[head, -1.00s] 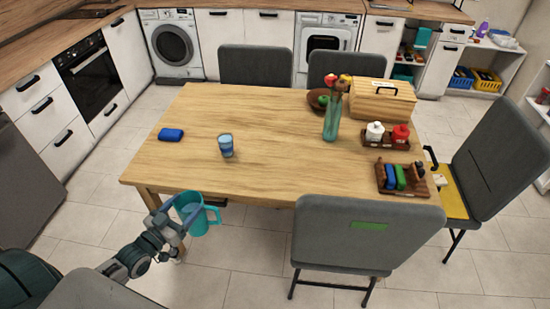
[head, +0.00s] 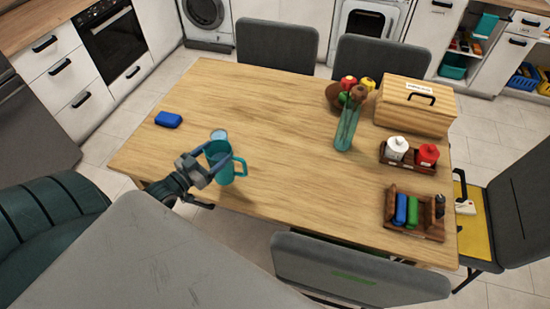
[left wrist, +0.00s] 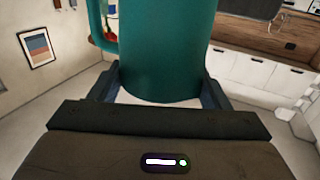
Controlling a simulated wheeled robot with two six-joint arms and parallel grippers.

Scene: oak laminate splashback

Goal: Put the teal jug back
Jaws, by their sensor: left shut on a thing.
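The teal jug (head: 224,169) is upright in the head view, over the left front part of the wooden table (head: 265,150). My left gripper (head: 212,168) is shut on it, with a finger on each side of its body. I cannot tell whether the jug's base touches the tabletop. The jug's handle points right in the head view. In the left wrist view the jug (left wrist: 160,50) fills the upper middle between the two fingers, with its handle at the left. My right gripper is not in view.
A blue glass (head: 219,135) stands just behind the jug. A blue block-like item (head: 168,119) lies at the left. A vase (head: 347,128), a wooden box (head: 416,104), a bottle caddy (head: 408,158) and a dark wooden rack (head: 414,216) occupy the right. The table's middle is clear.

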